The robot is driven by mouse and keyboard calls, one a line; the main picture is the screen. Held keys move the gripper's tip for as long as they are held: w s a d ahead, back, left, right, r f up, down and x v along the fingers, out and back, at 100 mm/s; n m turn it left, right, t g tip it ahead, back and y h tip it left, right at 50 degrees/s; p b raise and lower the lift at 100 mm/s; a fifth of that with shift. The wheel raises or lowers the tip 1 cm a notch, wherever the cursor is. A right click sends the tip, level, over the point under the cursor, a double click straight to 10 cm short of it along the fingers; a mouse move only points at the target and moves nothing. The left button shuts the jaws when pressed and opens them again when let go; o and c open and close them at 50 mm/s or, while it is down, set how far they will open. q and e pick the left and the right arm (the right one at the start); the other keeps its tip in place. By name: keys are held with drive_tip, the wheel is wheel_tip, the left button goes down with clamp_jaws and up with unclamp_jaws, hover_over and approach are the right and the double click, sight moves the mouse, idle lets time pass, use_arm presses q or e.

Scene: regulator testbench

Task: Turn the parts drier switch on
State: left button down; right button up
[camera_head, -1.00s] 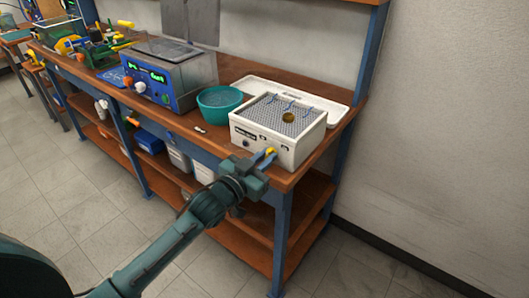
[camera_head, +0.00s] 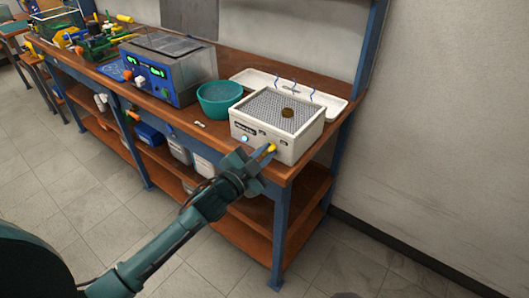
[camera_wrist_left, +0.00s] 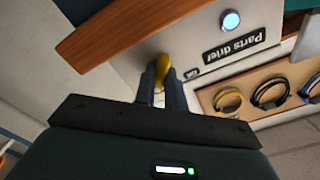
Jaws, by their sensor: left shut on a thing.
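The parts drier (camera_head: 292,150) is a white box with a perforated top, near the right end of the bench. Its label and front also show in the left wrist view (camera_wrist_left: 235,42). A round light (camera_head: 244,139) on its front glows pale blue, also in the wrist view (camera_wrist_left: 230,20). My left gripper (camera_head: 266,153) is at the drier's front, with its fingers (camera_wrist_left: 157,84) shut on the yellow switch (camera_wrist_left: 163,66). The fingers hide part of the switch. My right gripper is in neither view.
The drier stands on the wooden bench (camera_head: 215,132) close to its front edge. A white tray (camera_head: 334,101) lies behind it. A teal bowl (camera_head: 219,100) and a blue-fronted machine (camera_head: 158,82) stand to its left.

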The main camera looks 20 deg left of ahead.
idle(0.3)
use_arm(q)
drive_tip(key=c, duration=1.5)
unclamp_jaws()
drive_tip(key=shift+o, duration=0.2)
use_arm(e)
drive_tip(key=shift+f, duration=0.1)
use_arm(q)
drive_tip(key=b+v, duration=0.1)
drive_tip(key=v, duration=1.2)
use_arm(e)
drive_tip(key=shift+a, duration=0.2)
use_arm(q)
drive_tip(key=shift+s, duration=0.1)
